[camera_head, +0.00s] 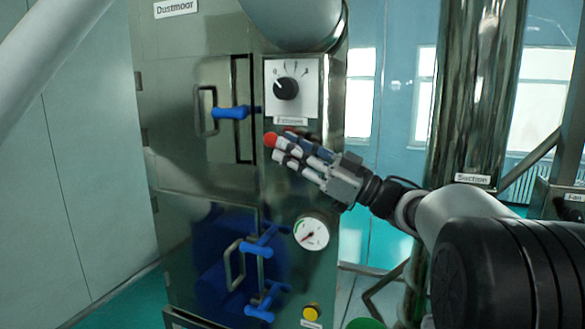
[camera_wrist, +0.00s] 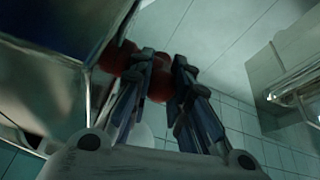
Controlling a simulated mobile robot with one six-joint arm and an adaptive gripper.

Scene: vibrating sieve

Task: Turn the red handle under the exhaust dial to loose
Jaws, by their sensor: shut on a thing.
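The red handle (camera_head: 270,140) is on the front of the metal cabinet, below the white dial panel (camera_head: 309,106) with its black knob (camera_head: 285,88). My gripper (camera_head: 283,148) reaches in from the right and is shut on the handle. In the wrist view, the red handle (camera_wrist: 160,80) shows between my fingers (camera_wrist: 166,66), and a rounded red part sticks out to their left. The small label under the dial is too blurred to read surely.
Blue handles (camera_head: 232,112) stick out on the cabinet doors to the left and below. A round gauge (camera_head: 311,233) sits below my gripper, with a yellow button (camera_head: 311,311) under it. A metal pipe labelled Suction (camera_head: 465,90) stands to the right.

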